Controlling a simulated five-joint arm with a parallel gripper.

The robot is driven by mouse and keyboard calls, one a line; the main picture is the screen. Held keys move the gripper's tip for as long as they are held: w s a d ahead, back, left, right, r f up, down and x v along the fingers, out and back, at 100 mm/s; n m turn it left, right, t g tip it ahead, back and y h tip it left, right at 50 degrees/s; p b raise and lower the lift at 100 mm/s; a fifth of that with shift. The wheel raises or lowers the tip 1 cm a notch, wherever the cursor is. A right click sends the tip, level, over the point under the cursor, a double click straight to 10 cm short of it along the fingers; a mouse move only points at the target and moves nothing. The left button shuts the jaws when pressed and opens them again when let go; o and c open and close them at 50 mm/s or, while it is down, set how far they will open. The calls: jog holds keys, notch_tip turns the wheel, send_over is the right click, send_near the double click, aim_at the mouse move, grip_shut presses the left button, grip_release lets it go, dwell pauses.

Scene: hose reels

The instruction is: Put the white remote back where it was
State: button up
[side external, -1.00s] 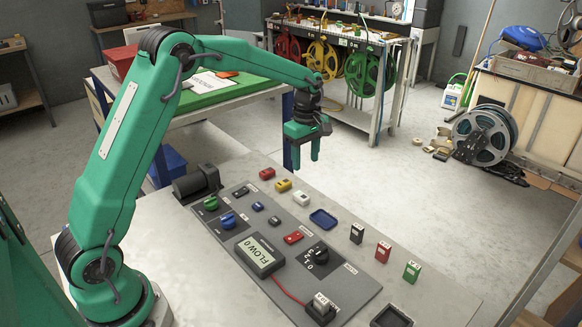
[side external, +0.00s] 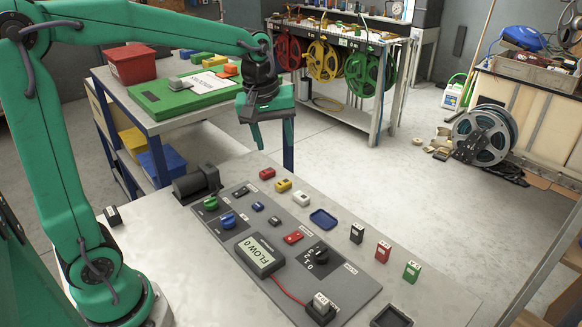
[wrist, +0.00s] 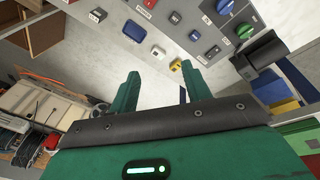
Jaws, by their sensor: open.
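A small white block (side external: 301,198), which looks like the white remote, lies on the grey bench between a yellow block (side external: 283,185) and a shallow blue tray (side external: 323,219). It also shows in the wrist view (wrist: 158,52), beyond my fingertips. My gripper (side external: 273,140) is open and empty, fingers down, in the air past the bench's far edge. It is well above and apart from the white block. In the wrist view my gripper (wrist: 160,72) has nothing between its fingers. Which spot the remote came from cannot be told.
A red block (side external: 267,173) lies beside the yellow one. A control panel (side external: 290,250) with knobs and a meter (side external: 259,255) covers the bench's middle. Upright black, red and green blocks (side external: 412,271) stand to the right. A side table holds a green board (side external: 180,98) and a red bin (side external: 131,64).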

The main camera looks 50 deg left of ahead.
jog(key=s+d+m+t, duration=0.2)
jog(key=s+m, duration=0.8)
jog(key=s, duration=0.7)
jog(key=shift+s+d+t, duration=0.2)
jog(key=shift+t, duration=0.3)
